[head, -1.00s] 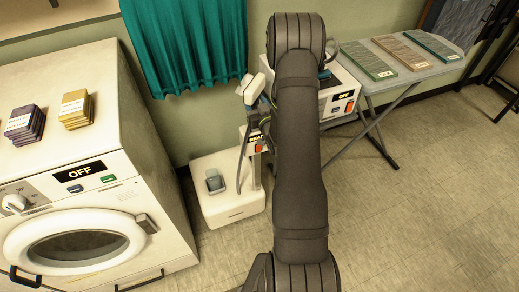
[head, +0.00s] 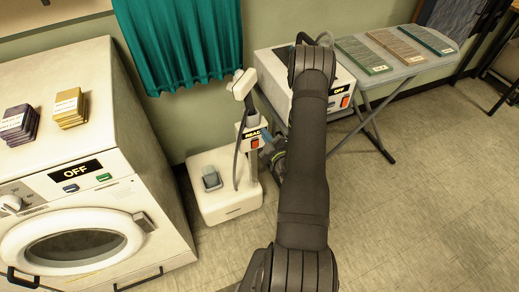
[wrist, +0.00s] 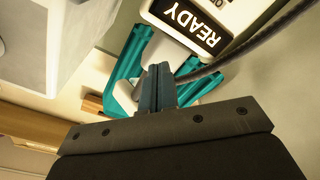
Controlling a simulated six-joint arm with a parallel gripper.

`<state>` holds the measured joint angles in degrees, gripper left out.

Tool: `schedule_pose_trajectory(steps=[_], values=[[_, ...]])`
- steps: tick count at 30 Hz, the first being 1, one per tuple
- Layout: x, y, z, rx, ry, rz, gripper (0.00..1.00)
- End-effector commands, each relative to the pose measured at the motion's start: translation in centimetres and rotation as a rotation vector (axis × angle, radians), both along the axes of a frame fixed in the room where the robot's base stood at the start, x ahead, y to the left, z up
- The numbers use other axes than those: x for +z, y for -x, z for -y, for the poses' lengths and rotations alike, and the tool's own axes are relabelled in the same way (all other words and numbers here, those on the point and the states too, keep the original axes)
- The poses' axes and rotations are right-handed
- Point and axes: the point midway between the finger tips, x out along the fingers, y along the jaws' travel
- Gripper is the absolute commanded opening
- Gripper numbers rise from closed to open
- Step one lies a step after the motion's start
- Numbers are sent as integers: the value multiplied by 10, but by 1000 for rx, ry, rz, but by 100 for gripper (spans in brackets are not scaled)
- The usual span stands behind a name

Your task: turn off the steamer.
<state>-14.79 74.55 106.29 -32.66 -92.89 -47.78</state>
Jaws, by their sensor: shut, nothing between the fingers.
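The steamer has a white base (head: 225,205) on the floor, with an upright pole and a white head (head: 243,84) at its top. Its small control box (head: 241,132) on the pole has a lit display that begins "READ" in the head view and reads READY (wrist: 195,28), upside down, in the wrist view. An orange-red switch (head: 254,143) sits below the display. My gripper (wrist: 158,86) is shut and empty, with its fingertips pointing towards the area beside the control box. In the head view it is low, just right of the box, and partly hidden by my arm.
A white washer (head: 75,180) showing OFF stands at left with folded stacks on top. A teal curtain (head: 180,45) hangs behind the steamer. To the right, a white unit (head: 270,70) with an OFF display stands beside an ironing board (head: 405,68). The floor at right is clear.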

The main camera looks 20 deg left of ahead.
Motion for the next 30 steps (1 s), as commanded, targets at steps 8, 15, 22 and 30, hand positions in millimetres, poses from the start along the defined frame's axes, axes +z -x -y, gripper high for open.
schedule_pose_trajectory(steps=[8,15,22,30], values=[[-68,34,34,-27,211,268,0],[-111,67,58,-67,366,474,0],[-129,86,69,-96,445,576,0],[-131,88,71,-101,457,594,0]])
